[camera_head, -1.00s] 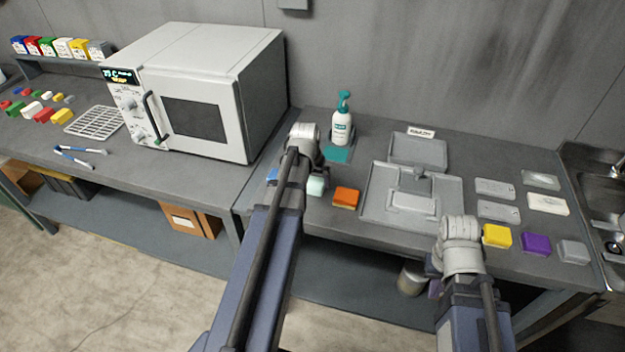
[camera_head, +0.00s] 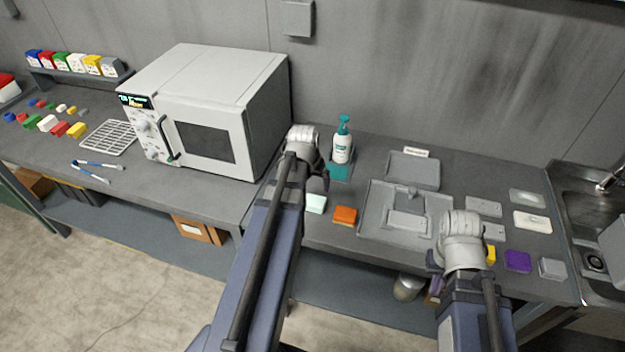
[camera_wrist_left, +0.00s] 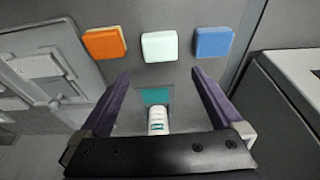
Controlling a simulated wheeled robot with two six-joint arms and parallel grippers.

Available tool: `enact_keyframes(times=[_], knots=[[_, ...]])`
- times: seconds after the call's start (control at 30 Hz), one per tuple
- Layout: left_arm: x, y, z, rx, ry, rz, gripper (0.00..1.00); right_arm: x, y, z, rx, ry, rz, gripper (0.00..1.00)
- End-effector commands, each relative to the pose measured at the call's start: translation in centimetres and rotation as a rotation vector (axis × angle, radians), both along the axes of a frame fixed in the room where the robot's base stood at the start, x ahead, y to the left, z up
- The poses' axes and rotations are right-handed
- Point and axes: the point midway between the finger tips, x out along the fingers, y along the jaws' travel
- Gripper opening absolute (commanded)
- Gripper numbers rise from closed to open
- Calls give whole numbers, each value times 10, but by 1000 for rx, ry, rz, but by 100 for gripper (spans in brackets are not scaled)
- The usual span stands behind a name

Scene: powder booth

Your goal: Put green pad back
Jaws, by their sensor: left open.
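A pale mint-green pad (camera_head: 315,203) lies on the grey counter, left of an orange pad (camera_head: 345,215). In the left wrist view the mint-green pad (camera_wrist_left: 159,46) lies between the orange pad and a blue pad (camera_wrist_left: 213,43). The blue pad is hidden in the head view. My left gripper (camera_wrist_left: 160,80) is open and empty, its fingers apart from the pads in the picture. A teal square (camera_wrist_left: 155,96) and a white bottle (camera_wrist_left: 158,118) show between its fingers. My right gripper (camera_head: 436,264) is over the counter's front edge, its fingers mostly hidden.
The teal-topped pump bottle (camera_head: 342,142) stands by the back wall. A grey tray-like fixture (camera_head: 375,215) lies right of the orange pad. Yellow (camera_head: 491,255), purple (camera_head: 517,261) and grey (camera_head: 551,268) pads lie at the front right. A white oven (camera_head: 215,110) stands left, a sink at far right.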

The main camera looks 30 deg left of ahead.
Motion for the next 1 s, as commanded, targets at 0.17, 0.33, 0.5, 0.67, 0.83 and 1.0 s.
enact_keyframes(times=[0.17, 0.33, 0.5, 0.67, 0.83, 1.0], knots=[[-1, 0, 3, 0, 0, 0, 100, 0, 0, 3, 0, 0, -1, 0], [-1, -1, 3, 0, 1, -2, 100, 0, 0, 3, 0, 0, -1, 0], [-6, -48, 1, -2, 40, -74, 100, 0, 0, 3, 0, 0, -1, 0], [-30, -141, -3, 9, 130, -227, 100, 0, 0, 3, 0, 0, -1, 0], [-71, -224, -5, 44, 227, -383, 100, 0, 0, 3, 0, 0, -1, 0], [-109, -273, -5, 84, 294, -490, 100, 0, 0, 3, 0, 0, -1, 0]])
